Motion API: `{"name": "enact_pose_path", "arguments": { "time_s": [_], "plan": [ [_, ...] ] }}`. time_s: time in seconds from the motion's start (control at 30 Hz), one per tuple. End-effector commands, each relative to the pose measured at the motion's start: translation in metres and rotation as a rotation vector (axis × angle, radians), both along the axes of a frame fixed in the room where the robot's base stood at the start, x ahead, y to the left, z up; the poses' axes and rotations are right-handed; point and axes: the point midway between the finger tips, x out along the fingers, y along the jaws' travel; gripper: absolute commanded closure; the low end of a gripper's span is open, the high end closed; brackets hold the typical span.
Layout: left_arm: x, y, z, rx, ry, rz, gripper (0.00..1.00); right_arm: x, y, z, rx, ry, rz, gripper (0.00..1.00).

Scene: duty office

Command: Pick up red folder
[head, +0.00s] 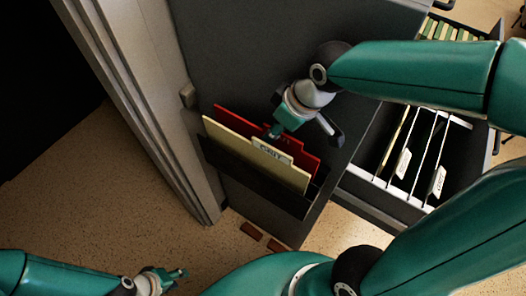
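The red folder (232,117) stands upright in a dark holder (258,178) on the side of a dark grey cabinet. A cream folder (228,137) with a white label tab stands in front of it and hides most of it. My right gripper (274,131) is at the red folder's top edge, just behind the label tab. Its fingertips are small and partly hidden, so I cannot tell whether they grip the folder. My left gripper (178,275) is low at the bottom left, away from the folders. Its finger opening is unclear.
An open drawer (360,208) with white-labelled dividers is right of the holder, below my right arm. Another drawer with folders (447,31) shows at the top right. A pale door frame (140,95) stands left of the cabinet. The speckled floor (80,190) at left is clear.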

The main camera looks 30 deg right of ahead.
Motion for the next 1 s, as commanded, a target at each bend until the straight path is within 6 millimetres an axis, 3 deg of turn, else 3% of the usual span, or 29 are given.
{"name": "enact_pose_path", "arguments": {
  "time_s": [0.1, 0.4, 0.7, 0.93, 1.0],
  "plan": [
    [0.000, 0.000, 0.004, 0.000, 0.000, 0.000, 0.64, 0.009, 0.005, 0.001, 0.000, 0.002, 0.004, 0.64],
    [0.000, 0.000, 0.003, 0.000, 0.000, 0.000, 0.64, 0.023, 0.010, -0.042, 0.000, 0.004, 0.002, 0.64],
    [0.000, 0.000, 0.003, 0.000, 0.000, 0.000, 0.64, 0.025, 0.011, -0.047, 0.001, 0.000, 0.000, 0.64],
    [0.000, 0.000, 0.003, 0.000, 0.000, 0.000, 0.64, 0.025, 0.011, -0.046, 0.001, 0.000, 0.000, 1.00],
    [0.000, 0.000, 0.003, 0.000, 0.000, 0.000, 0.64, 0.025, 0.011, -0.046, 0.001, 0.000, 0.000, 1.00]
  ]
}}
